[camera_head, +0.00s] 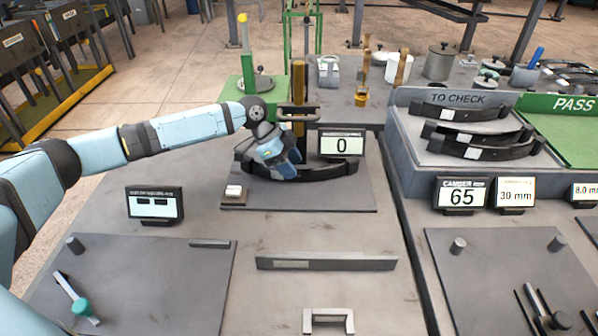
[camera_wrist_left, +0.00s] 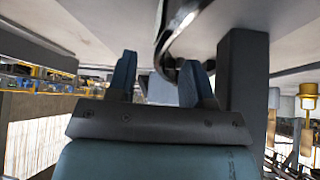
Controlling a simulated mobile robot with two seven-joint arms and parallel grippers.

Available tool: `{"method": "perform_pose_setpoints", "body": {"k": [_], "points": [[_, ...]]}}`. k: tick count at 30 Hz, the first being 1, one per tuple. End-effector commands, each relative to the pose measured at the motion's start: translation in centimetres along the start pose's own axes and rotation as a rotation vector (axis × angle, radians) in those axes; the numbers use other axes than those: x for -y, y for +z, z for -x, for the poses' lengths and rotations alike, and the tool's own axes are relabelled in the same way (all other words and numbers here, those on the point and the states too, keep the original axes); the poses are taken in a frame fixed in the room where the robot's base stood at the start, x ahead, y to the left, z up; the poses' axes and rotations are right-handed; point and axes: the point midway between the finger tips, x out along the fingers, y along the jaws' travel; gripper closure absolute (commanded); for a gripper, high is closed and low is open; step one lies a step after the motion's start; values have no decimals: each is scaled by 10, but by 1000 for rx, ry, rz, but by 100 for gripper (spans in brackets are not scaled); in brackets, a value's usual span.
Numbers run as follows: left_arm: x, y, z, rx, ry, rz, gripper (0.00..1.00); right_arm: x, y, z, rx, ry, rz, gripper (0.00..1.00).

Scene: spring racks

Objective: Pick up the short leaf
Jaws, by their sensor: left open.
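My left gripper (camera_head: 282,165) is open at the press plate, in front of the press's brown column. A dark curved leaf (camera_head: 335,173) lies there, its middle partly hidden by the gripper. In the left wrist view the two blue fingers of my gripper (camera_wrist_left: 160,78) stand apart, with a dark, shiny curved strip (camera_wrist_left: 172,35) just beyond and between them. I cannot tell if they touch it. More dark curved leaves (camera_head: 480,148) with white labels lie in the "TO CHECK" tray (camera_head: 430,158). I cannot tell by label which leaf is the short one. My right gripper is not in view.
A display reading "0" (camera_head: 341,144) stands right behind the leaf. A small white-topped block (camera_head: 233,193) sits at the plate's left front. A flat grey bar (camera_head: 327,262) and a grey handle (camera_head: 328,320) lie nearer me. The green "PASS" tray (camera_head: 560,125) is far right.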

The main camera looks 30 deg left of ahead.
Motion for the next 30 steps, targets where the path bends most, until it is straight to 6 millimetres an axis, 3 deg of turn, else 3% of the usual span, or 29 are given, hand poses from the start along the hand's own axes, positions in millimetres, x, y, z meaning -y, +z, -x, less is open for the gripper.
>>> {"method": "perform_pose_setpoints", "body": {"k": [4, 12, 13, 19, 30], "points": [[0, 0, -18, 0, 0, 0, 53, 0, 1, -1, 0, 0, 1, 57], [0, 0, -21, -1, -2, 1, 53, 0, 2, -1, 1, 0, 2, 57], [0, 0, -21, -1, -2, 1, 55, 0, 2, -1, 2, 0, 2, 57], [0, 0, -21, -1, -1, 1, 100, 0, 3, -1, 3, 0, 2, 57], [2, -2, -19, -4, -6, -2, 100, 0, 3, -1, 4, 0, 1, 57]]}}
